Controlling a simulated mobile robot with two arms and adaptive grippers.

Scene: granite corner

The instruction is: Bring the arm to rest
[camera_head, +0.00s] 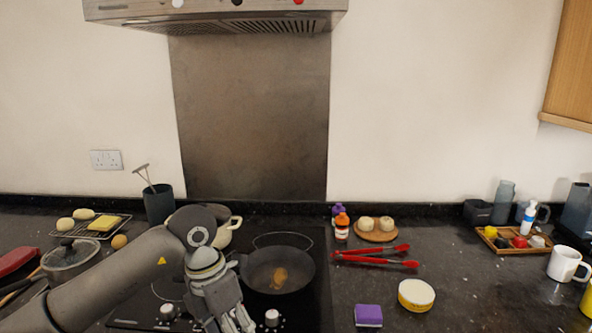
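My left arm comes in from the left, bends at an elbow in front of the back of the hob, and points down. My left gripper (230,323) is at the bottom edge, above the front of the black hob (318,300). It is left of the dark frying pan (300,277), which has a brown piece of food (280,278) in it. The fingertips are cut off by the picture edge, so I cannot tell how far apart they are. No held thing shows. My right arm and gripper are not in view.
Behind my arm stand a pot with pale handles (236,224) and a dark utensil holder (159,204). Red tongs (375,257), a purple sponge (368,316) and a round tub (416,294) lie right of the hob. The front right counter is mostly clear.

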